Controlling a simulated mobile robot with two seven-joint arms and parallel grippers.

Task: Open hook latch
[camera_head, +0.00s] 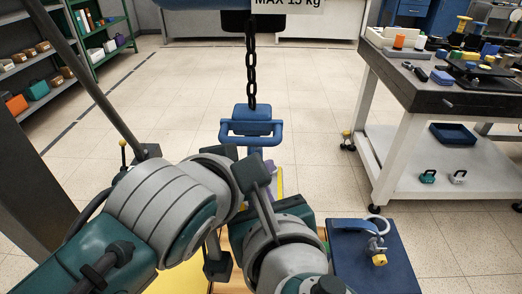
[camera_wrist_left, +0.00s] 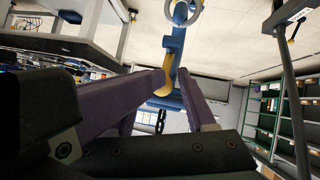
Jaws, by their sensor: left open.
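A blue hook with a yellow latch (camera_wrist_left: 160,88) shows in the left wrist view, which appears upside down. A grey ring (camera_wrist_left: 184,12) is at its far end. My left gripper (camera_wrist_left: 172,76) has two purple fingers, open, with the hook's yellow and blue part beyond or between their tips; I cannot tell whether they touch it. In the head view the blue hoist block with a handle bar (camera_head: 251,124) hangs on a black chain (camera_head: 251,70). My left arm hides the hook below it; only a purple sliver of the gripper shows. My right gripper is not in view.
A blue panel (camera_head: 362,270) at lower right carries a blue arm, a metal ring and a yellow piece (camera_head: 379,260). A wheeled workbench (camera_head: 418,92) with tools stands at right. Shelves (camera_head: 38,90) stand at left. The middle floor is open.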

